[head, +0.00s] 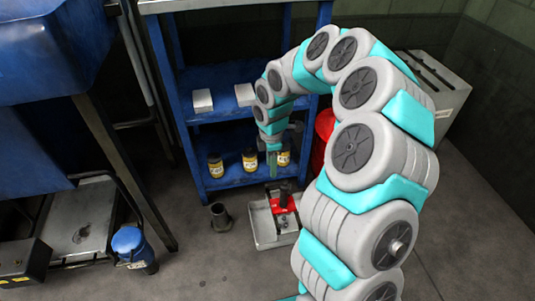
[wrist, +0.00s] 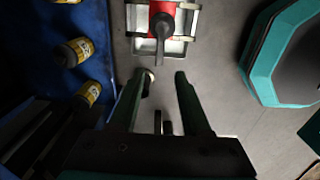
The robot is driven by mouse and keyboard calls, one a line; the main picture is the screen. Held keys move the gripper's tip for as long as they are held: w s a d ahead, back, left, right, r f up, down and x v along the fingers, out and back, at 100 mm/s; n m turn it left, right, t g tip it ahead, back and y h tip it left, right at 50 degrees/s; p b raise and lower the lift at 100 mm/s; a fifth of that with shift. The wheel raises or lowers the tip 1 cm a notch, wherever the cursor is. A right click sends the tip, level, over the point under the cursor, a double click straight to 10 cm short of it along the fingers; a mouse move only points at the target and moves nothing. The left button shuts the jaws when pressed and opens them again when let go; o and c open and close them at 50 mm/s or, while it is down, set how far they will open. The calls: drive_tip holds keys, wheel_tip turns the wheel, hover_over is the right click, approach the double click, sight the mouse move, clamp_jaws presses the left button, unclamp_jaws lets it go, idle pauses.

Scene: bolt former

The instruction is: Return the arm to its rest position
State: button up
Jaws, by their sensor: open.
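My gripper (head: 272,165) hangs fingers down at the end of my arched arm, in front of the blue shelf in the head view. In the wrist view my gripper (wrist: 160,76) shows two parted fingers with no object clearly held between them. My arm rises from the lower right and bends over to the left. Below the gripper, a metal tray (head: 263,231) stands on the floor with a red object (head: 283,205) in it, topped by a dark upright part. The tray (wrist: 174,46) and the red object (wrist: 163,8) lie beyond the fingertips in the wrist view.
The blue shelf (head: 228,77) holds yellow-labelled jars (head: 249,160) and pale blocks (head: 203,101). A dark flanged cylinder (head: 220,216) stands left of the tray. A blue container (head: 133,248) is at lower left. A grey cabinet (head: 447,100) stands behind my arm. Open floor lies at front centre.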

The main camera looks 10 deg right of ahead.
drive_tip(key=s+a+r+m+p, duration=0.2)
drive_tip(key=s+r+m, duration=0.4)
drive_tip(key=s+r, duration=0.75)
drive_tip(key=s+d+r+m+g+p, duration=0.1)
drive_tip(key=s+r+m, duration=0.2)
drive_tip(key=s+m, duration=0.3)
drive_tip(key=s+d+r+m+p, duration=0.1)
drive_tip(key=s+r+m, duration=0.2)
drive_tip(key=s, duration=1.3)
drive_tip(key=m, duration=0.2)
drive_tip(key=shift+r+m+g, duration=0.2)
drive_tip(key=shift+m+g, duration=0.2)
